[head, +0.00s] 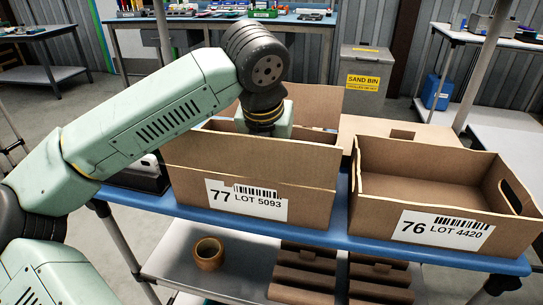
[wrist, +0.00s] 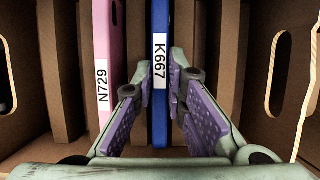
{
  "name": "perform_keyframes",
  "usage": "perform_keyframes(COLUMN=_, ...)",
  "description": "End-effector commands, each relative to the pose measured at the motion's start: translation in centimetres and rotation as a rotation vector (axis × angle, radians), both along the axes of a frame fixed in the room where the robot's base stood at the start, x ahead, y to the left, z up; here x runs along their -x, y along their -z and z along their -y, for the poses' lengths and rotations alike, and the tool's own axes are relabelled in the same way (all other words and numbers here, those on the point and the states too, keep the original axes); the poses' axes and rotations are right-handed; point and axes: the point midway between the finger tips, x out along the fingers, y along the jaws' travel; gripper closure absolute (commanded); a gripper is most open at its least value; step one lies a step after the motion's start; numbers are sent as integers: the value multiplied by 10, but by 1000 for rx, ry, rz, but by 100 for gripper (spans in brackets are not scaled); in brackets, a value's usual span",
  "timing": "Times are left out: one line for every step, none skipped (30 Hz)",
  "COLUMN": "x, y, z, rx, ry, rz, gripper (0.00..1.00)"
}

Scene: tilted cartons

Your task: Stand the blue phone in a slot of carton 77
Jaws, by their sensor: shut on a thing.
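Carton 77 (head: 258,200) stands tilted on the blue shelf, with a "77 LOT 5093" label on its front. My arm reaches into it from above, and the carton's front wall hides my fingers in the head view. In the wrist view my gripper (wrist: 157,100) is shut on the blue phone (wrist: 160,125), which carries a "K667" label and stands on edge between the purple finger pads. The phone is inside the carton, among cardboard dividers. A pink phone (wrist: 101,45) labelled "N729" stands in the slot to its left, apart from it. The blue phone's lower edge is hidden.
Carton 76 (head: 432,225) stands to the right on the same blue shelf (head: 335,240) and looks empty where its inside shows. Cardboard dividers (wrist: 62,70) and a carton wall with a hand hole (wrist: 277,85) flank my gripper. A tape roll (head: 208,254) sits on the lower shelf.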

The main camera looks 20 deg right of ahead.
Motion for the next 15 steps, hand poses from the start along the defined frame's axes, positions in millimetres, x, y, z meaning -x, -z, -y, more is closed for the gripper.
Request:
perform_keyframes(x=0, y=0, z=0, rx=0, ry=0, rz=0, gripper=100)
perform_keyframes(x=0, y=0, z=0, rx=0, ry=0, rz=0, gripper=100)
perform_keyframes(x=0, y=0, z=0, rx=0, ry=0, rz=0, gripper=100)
perform_keyframes(x=0, y=0, z=0, rx=0, ry=0, rz=0, gripper=100)
perform_keyframes(x=0, y=0, z=0, rx=0, ry=0, rz=0, gripper=100)
perform_keyframes(x=0, y=0, z=0, rx=0, ry=0, rz=0, gripper=100)
perform_keyframes(x=0, y=0, z=0, rx=0, ry=0, rz=0, gripper=87)
perform_keyframes(x=0, y=0, z=0, rx=0, ry=0, rz=0, gripper=85)
perform_keyframes(x=0, y=0, z=0, rx=0, ry=0, rz=0, gripper=82)
perform_keyframes(x=0, y=0, z=0, rx=0, ry=0, rz=0, gripper=80)
perform_keyframes(x=0, y=0, z=0, rx=0, ry=0, rz=0, gripper=78)
perform_keyframes(x=0, y=0, z=0, rx=0, ry=0, rz=0, gripper=76)
perform_keyframes(x=0, y=0, z=0, rx=0, ry=0, rz=0, gripper=74)
perform_keyframes(x=0, y=0, z=0, rx=0, ry=0, rz=0, gripper=72)
perform_keyframes(x=0, y=0, z=0, rx=0, ry=0, rz=0, gripper=69)
